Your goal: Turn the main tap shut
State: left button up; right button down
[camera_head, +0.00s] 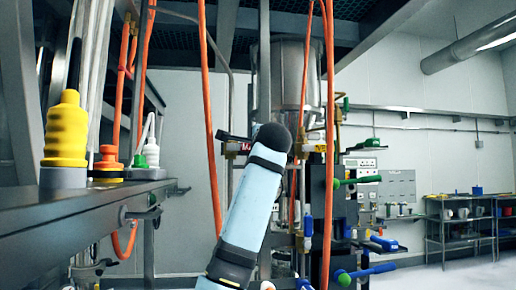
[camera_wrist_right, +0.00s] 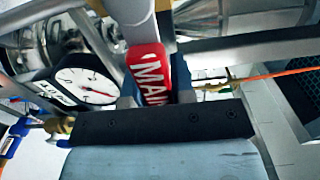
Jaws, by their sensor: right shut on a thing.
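The main tap has a red handle lettered "MAIN" (camera_wrist_right: 147,72), which fills the centre of the right wrist view. My right gripper (camera_wrist_right: 155,97) is shut on this handle, one finger on each side of it. In the head view, a small part of the red handle (camera_head: 246,146) shows left of my light blue right arm, whose dark wrist hides the fingers. The tap's body and pipe joint are mostly hidden. My left gripper is in neither view.
A round dial gauge (camera_wrist_right: 84,86) sits just left of the handle. Orange hoses (camera_head: 207,90) hang on both sides of my arm. A shelf with yellow (camera_head: 66,130) and orange (camera_head: 108,158) fittings stands at left. Green-handled (camera_head: 358,181) and blue-handled (camera_head: 368,271) valves stick out at right.

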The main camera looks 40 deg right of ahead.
jog(key=c, duration=1)
grip_release()
jog(key=shift+o, duration=0.2)
jog(key=b+v, duration=0.3)
jog(key=v, duration=1.1)
jog(key=shift+d, duration=0.15)
